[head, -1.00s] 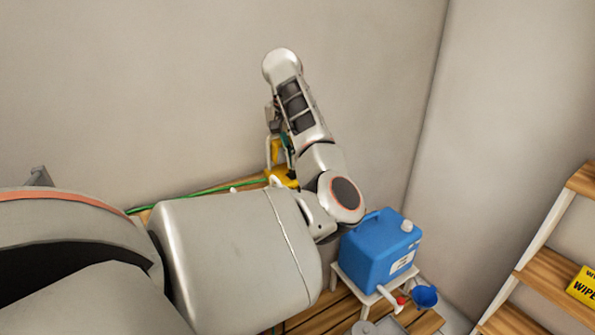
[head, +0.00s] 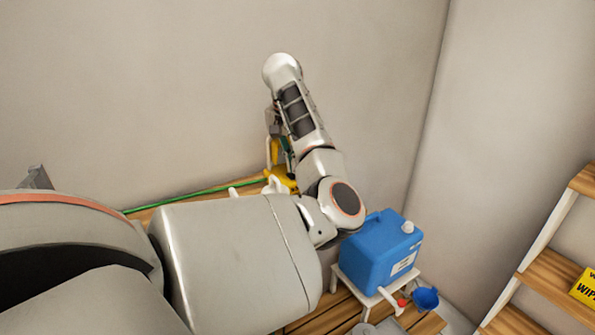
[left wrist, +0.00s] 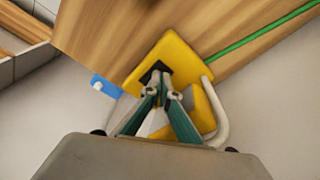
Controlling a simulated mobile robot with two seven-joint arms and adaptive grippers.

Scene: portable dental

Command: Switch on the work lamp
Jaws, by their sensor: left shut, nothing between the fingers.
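The yellow work lamp (head: 283,177) stands at the back edge of the wooden top, against the wall, mostly hidden behind my left arm in the head view. In the left wrist view, the lamp's yellow body (left wrist: 178,56) has a white tubular frame beside it and a dark square patch near the fingers. My left gripper (left wrist: 164,82) is shut and empty, its teal fingers over the lamp with the tips at the dark patch. I cannot tell whether they touch it. Whether the lamp is lit is unclear. My right gripper is not in view.
A green cable (head: 185,195) runs along the wall to the lamp. A blue water container (head: 375,255) stands on a white stool to the right, with a blue cup (head: 425,298) below its spout. Wooden shelves (head: 550,275) stand at the far right.

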